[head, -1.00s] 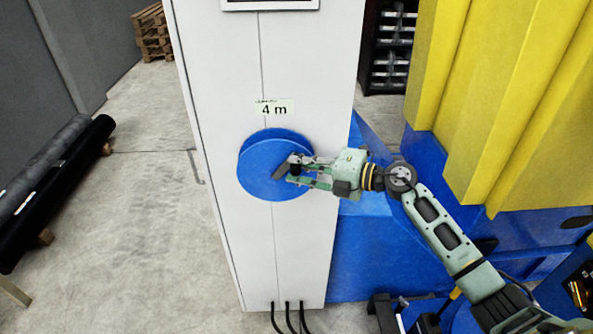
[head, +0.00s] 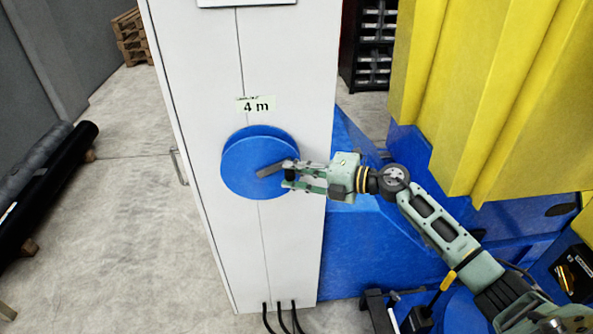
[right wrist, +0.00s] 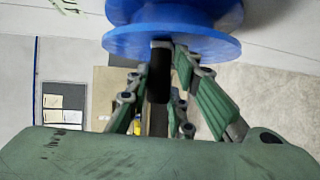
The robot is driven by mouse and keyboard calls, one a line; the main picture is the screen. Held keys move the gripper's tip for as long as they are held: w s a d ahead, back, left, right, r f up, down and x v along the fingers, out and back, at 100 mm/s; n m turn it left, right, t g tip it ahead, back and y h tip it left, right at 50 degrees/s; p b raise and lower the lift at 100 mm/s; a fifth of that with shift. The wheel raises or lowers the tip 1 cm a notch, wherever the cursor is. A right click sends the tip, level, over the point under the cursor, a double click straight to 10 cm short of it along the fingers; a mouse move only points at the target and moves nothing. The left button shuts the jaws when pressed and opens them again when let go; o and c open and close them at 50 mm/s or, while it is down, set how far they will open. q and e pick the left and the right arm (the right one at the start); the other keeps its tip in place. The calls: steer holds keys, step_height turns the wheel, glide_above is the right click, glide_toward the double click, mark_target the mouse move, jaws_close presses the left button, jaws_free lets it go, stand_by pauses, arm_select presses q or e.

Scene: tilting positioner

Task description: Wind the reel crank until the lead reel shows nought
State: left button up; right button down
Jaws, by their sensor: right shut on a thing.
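The blue lead reel (head: 240,175) is mounted on the front of a white cabinet. Its grey crank arm (head: 270,169) points right and slightly up from the reel's middle. The sign (head: 256,104) above the reel reads "4 m". My right gripper (head: 288,175) is at the crank's outer end, shut on the dark crank handle. In the right wrist view the handle (right wrist: 159,80) stands between the green fingers, below the blue reel flange (right wrist: 205,42). The fingers partly hide the handle in the head view. My left gripper is not in view.
The white cabinet (head: 190,90) has cables at its foot. A blue and yellow machine (head: 470,100) stands close on the right. Dark rolls (head: 50,180) lie at the left, with clear floor (head: 130,220) before the cabinet.

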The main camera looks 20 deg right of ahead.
steer(key=shift+s+a+f, duration=0.2)
steer(key=shift+a+f, duration=0.05)
steer(key=shift+f, duration=0.2)
steer(key=c, duration=1.9)
jaws_free()
steer(key=o, duration=0.3)
steer(key=shift+w+a+r, duration=0.15)
steer(key=shift+w, duration=0.1)
steer(key=shift+r, duration=0.1)
steer(key=shift+r, duration=0.25)
step_height(320, 180, up, 9)
steer(key=shift+w+r, duration=0.1)
steer(key=shift+w, duration=0.05)
steer(key=shift+s+r, duration=0.25)
steer(key=shift+s, duration=0.05)
